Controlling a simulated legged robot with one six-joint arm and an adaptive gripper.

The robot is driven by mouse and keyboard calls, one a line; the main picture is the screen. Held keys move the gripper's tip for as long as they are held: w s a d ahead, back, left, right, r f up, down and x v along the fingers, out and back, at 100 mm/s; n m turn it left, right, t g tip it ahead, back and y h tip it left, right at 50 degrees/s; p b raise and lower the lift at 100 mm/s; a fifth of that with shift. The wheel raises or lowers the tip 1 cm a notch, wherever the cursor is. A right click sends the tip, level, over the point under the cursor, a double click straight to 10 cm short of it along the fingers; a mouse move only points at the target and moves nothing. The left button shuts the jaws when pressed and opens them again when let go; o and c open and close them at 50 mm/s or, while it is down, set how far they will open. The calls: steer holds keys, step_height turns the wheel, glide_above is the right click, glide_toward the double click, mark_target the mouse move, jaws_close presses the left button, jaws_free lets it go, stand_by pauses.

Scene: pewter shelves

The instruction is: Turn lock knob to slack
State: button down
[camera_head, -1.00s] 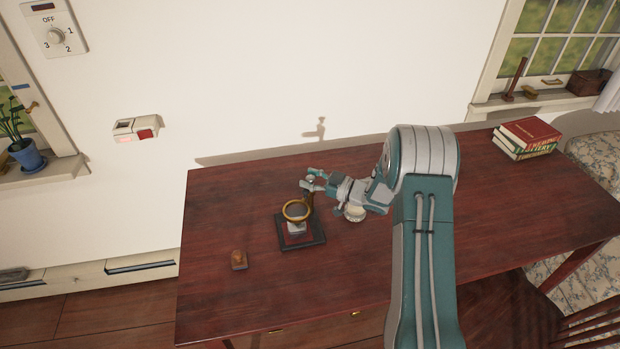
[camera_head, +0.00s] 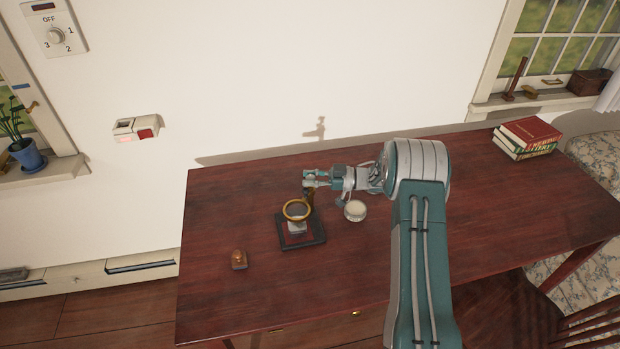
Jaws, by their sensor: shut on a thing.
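A magnifier stand with a round brass-rimmed lens (camera_head: 297,210) stands on a dark square base (camera_head: 314,238) on the table. A small grey block (camera_head: 297,228) lies under the lens. My gripper (camera_head: 308,180) reaches in from the right at the top of the stand's post, just behind the lens. Its fingers are shut on the lock knob there. The fingers hide the knob, so its turned position and any markings cannot be told.
A round white-topped tin (camera_head: 355,210) stands right of the stand, below my wrist. Books (camera_head: 526,137) are stacked at the back right. The dark red table (camera_head: 225,205) is otherwise mostly clear.

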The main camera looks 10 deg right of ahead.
steer(key=shift+c, duration=1.9)
jaws_free()
steer(key=v, duration=1.2)
steer(key=shift+w+d+f, duration=0.1)
steer(key=shift+f, duration=0.05)
